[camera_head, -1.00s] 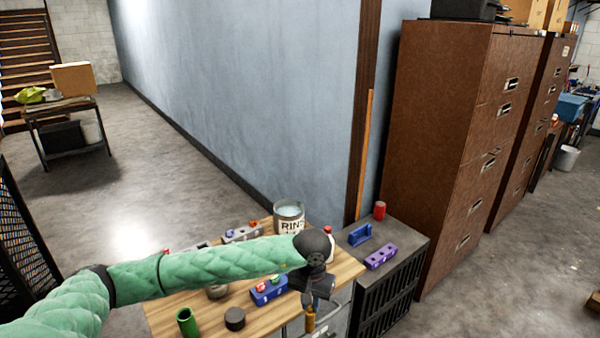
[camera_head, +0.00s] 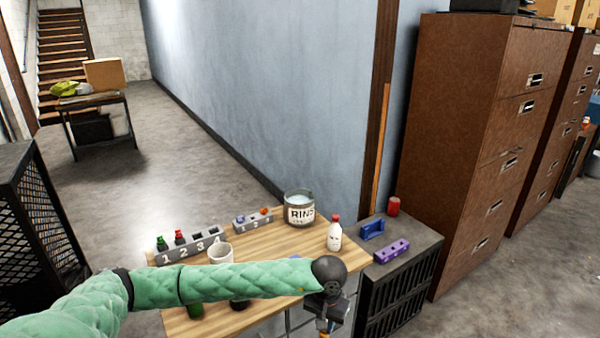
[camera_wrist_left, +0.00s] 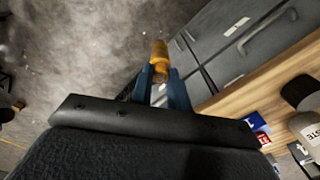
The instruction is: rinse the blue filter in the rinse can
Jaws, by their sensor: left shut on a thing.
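The rinse can (camera_head: 300,215), grey with a white label reading "RIN", stands at the back of the wooden table with pale liquid inside. A small blue piece (camera_head: 241,217) sits beside an orange one in a small grey rack (camera_head: 254,225) left of the can; whether it is the blue filter I cannot tell. My left gripper (camera_head: 325,326) is beyond the table's front edge, well short of the can. In the left wrist view its blue fingers (camera_wrist_left: 162,80) are shut on an orange-yellow cylindrical piece (camera_wrist_left: 160,54). My right gripper is out of view.
A white bottle with red cap (camera_head: 334,236) stands right of the can. A black cabinet (camera_head: 405,280) adjoins the table, holding blue, purple and red items. My arm hides the table's middle.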

